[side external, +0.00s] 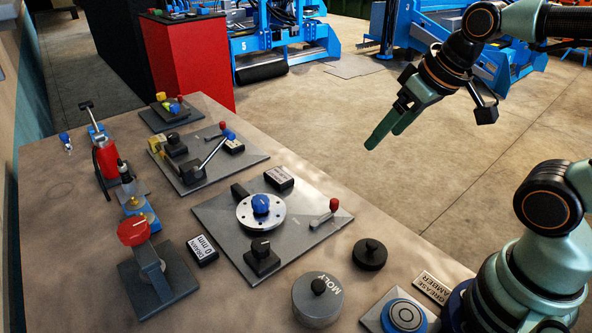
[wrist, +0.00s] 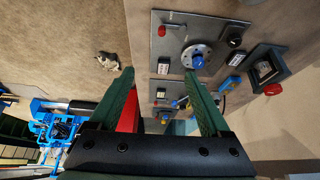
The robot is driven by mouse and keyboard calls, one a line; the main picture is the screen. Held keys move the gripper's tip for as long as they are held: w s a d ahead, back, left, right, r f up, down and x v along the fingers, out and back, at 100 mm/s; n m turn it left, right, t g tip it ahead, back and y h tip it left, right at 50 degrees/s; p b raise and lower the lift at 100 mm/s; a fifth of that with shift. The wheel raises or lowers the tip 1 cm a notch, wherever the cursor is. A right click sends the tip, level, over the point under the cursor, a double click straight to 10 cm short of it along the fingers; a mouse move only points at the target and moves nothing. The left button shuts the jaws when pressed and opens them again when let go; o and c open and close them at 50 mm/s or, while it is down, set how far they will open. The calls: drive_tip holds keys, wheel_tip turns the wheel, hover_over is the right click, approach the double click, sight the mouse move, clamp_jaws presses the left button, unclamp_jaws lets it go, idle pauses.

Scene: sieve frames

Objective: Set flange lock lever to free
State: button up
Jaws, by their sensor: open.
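A grey plate (side external: 215,213) on the bench carries a round flange disc (side external: 243,214) with a blue knob (side external: 261,203). A short lever with a red knob (side external: 334,205) is at the plate's right edge, lying low and pointing toward the upper right. I take it for the flange lock lever. In the wrist view, the red-knobbed lever (wrist: 163,30) and the flange disc (wrist: 187,55) show beyond my fingers. A small label (side external: 279,178) sits by the disc; I cannot read it. My gripper (side external: 384,139) is open and empty, raised to the right of the plate, apart from it.
Behind is another plate with a blue-tipped lever (side external: 228,135). A red-knobbed device (side external: 132,232), a DRAIN label box (side external: 202,250), a MOLY pot (side external: 317,300) and a black lid (side external: 370,254) stand around. The air above the lever looks clear.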

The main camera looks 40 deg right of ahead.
drive_tip(key=c, duration=0.4)
drive_tip(key=n+g, duration=0.3)
drive_tip(key=g, duration=0.3)
approach(335, 200)
wheel_tip(335, 200, down, 9)
drive_tip(key=shift+s+f, duration=0.1)
drive_tip(key=shift+s, duration=0.05)
drive_tip(key=shift+c, duration=0.3)
clamp_jaws()
idle(1.1)
